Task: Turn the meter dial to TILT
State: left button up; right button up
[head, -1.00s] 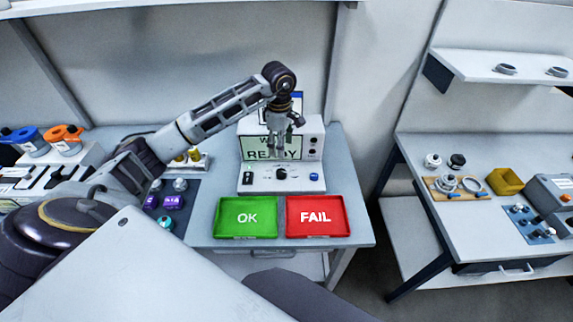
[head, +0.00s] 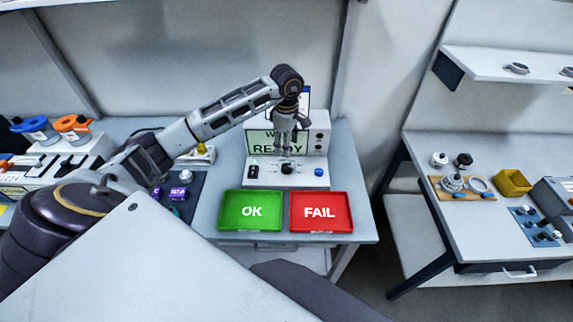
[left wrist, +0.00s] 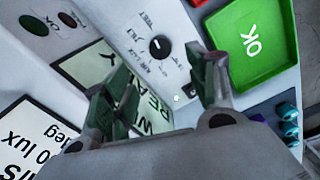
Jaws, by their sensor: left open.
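The meter (head: 322,140) is a white box with a sloped front panel, standing on the middle table. Its screen shows READY, partly hidden by my gripper. The black dial (head: 288,168) sits on the front panel; in the left wrist view the dial (left wrist: 160,46) has a white mark and small printed labels around it, too blurred to read surely. My left gripper (head: 284,150) hangs pointing down just above and behind the dial in the head view. In the left wrist view its fingers (left wrist: 166,76) are spread, with nothing between them, apart from the dial.
A green OK tray (head: 250,225) and a red FAIL tray (head: 321,226) lie in front of the meter. A blue button (head: 318,172) is right of the dial, a black switch (head: 253,172) left. A yellow bin (head: 513,183) stands on the right table.

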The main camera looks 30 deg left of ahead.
aim_at(286, 166)
pick_arm(q)
jog(key=shift+f+p, duration=1)
jog(key=shift+f, duration=4.55)
jog(key=shift+c, duration=0.2)
jog(key=c, duration=1)
jog(key=shift+n, duration=0.4)
jog(key=shift+n+b, duration=0.85)
jog(key=shift+n, duration=0.45)
jog(key=shift+n+b, duration=0.7)
jog(key=shift+n, duration=1.5)
